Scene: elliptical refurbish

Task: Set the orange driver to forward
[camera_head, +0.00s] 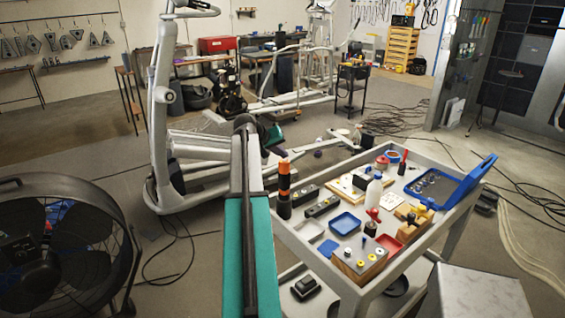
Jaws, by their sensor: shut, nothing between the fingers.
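The orange driver (284,187) appears to be the orange-and-black cylinder standing upright at the left edge of the tool cart. Its orange part is on top and its black part is below. Its setting ring and any direction mark are too small to read. My teal and white arm reaches up the middle of the view, just left of the driver and apart from it in the picture. I cannot make out my gripper or its fingertips.
An elliptical machine (163,110) stands behind my arm. A large fan (60,245) is at left. Cables cross the floor.

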